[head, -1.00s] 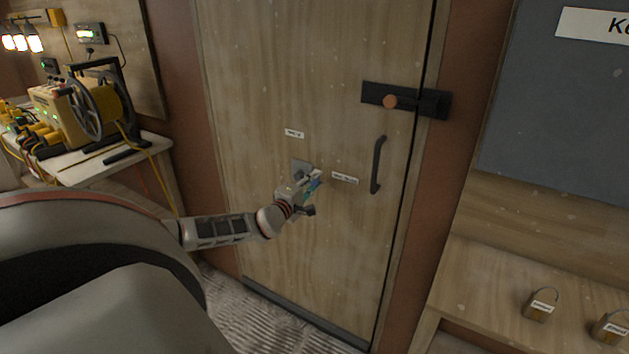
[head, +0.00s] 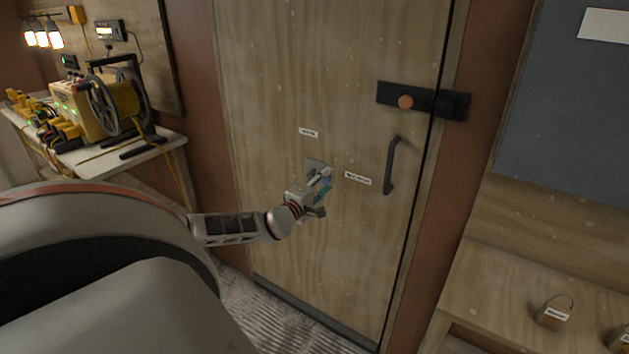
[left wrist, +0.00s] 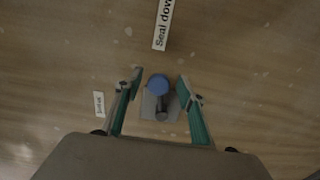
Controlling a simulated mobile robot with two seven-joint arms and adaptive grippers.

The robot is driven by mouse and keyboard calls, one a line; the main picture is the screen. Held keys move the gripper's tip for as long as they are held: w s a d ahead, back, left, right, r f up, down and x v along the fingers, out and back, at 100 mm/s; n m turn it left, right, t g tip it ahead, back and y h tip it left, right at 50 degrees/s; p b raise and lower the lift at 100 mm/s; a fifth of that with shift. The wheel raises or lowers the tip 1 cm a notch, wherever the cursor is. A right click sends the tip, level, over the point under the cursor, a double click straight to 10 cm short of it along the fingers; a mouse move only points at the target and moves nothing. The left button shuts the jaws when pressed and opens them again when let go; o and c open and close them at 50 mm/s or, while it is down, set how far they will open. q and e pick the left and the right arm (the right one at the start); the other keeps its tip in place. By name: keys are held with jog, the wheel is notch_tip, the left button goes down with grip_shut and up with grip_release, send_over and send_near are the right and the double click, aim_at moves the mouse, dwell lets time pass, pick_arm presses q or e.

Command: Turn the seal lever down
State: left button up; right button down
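The seal lever has a blue knob (left wrist: 157,84) on a short dark stem over a small grey plate (left wrist: 150,106), fixed to a wooden door (head: 335,80). In the head view the plate (head: 312,164) shows just behind my left gripper (head: 324,189), which hides most of the lever. In the left wrist view my left gripper (left wrist: 160,90) is open, with one finger on each side of the knob and a gap on both sides. A label reading "Seal down" (left wrist: 163,22) is beside the lever; it also shows in the head view (head: 358,178). My right gripper is out of view.
A dark door handle (head: 391,165) and a black bolt with an orange knob (head: 405,102) are right of the lever. A bench with a cable reel (head: 122,103) stands at left. A padlock (head: 553,311) lies on a shelf at lower right.

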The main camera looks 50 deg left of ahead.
pick_arm(q)
jog(key=v, duration=1.1)
jog(key=shift+f, duration=0.1)
jog(key=s+d+f+n+g+h, duration=0.1)
jog(key=s+d+f+n+g, duration=0.1)
jog(key=s+d+f+n, duration=0.4)
jog(key=s+d+f+n+g+h, duration=0.1)
jog(key=s+d+f+n+g, duration=0.1)
jog(key=d+f+n, duration=0.7)
jog(key=s+d+f+n+g+h, duration=0.1)
jog(key=s+d+f+n+g, duration=0.1)
jog(key=s+d+f+n, duration=0.55)
jog(key=s+d+f+n+h, duration=0.1)
jog(key=s+d+n+h, duration=0.1)
jog(key=d+n, duration=0.7)
jog(key=s+d+f+n+h, duration=0.1)
jog(key=s+d+n+h, duration=0.1)
jog(key=d+n, duration=0.7)
jog(key=n, duration=0.6)
jog(key=shift+s+g, duration=0.3)
jog(key=shift+n, duration=0.25)
